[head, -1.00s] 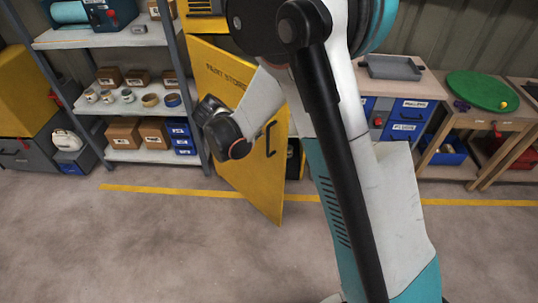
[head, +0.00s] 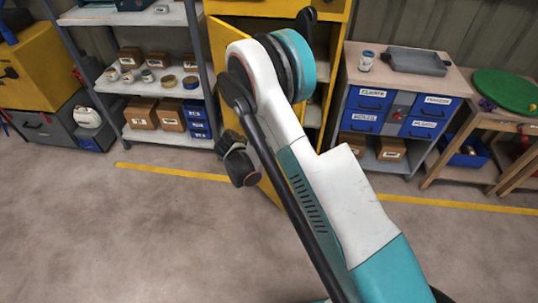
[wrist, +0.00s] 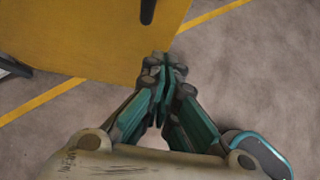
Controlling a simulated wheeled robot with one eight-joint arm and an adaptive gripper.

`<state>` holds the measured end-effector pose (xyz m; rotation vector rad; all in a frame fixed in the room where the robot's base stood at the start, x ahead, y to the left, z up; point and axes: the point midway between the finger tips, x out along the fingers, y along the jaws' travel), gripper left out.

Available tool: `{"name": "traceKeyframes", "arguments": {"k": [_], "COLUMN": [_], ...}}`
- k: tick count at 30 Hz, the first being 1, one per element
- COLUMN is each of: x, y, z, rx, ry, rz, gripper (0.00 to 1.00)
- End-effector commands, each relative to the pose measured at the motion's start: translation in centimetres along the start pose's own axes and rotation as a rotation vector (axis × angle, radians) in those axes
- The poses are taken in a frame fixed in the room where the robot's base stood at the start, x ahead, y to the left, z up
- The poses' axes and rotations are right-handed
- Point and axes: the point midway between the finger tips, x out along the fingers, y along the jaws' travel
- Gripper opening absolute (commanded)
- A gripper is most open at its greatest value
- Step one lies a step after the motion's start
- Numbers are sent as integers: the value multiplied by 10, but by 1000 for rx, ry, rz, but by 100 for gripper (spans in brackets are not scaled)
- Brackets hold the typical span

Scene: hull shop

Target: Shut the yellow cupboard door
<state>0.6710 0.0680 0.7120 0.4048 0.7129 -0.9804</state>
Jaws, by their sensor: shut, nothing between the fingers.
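The yellow cupboard door (head: 217,45) stands open in the head view, swung out from the yellow cupboard (head: 324,8). My arm covers most of it; its lower part (head: 271,190) shows below the arm. In the wrist view the door (wrist: 85,40) fills the upper left, with a black handle (wrist: 148,10) at the top. My gripper (wrist: 163,66) is shut and empty, its fingertips at the door's edge near a corner. I cannot tell whether they touch it. In the head view the fingers are hidden.
A grey shelf unit (head: 160,94) with boxes and tins stands left of the door. A workbench (head: 455,82) with blue drawers stands right of the cupboard. Open concrete floor (head: 110,240) lies in front, crossed by a yellow line (head: 170,172).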

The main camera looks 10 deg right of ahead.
Motion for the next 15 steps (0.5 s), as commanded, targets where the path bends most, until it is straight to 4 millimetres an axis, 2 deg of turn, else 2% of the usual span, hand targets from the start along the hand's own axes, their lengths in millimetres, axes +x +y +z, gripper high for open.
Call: {"name": "traceKeyframes", "arguments": {"k": [1, 7, 9, 15], "x": [14, 51, 58, 70], "y": [0, 0, 0, 0], "z": [-2, -2, 9, 24], "rx": [3, 2, 2, 1], "ry": [0, 0, 0, 0], "rz": [-2, -1, -1, 1], "gripper": [0, 0, 0, 0]}}
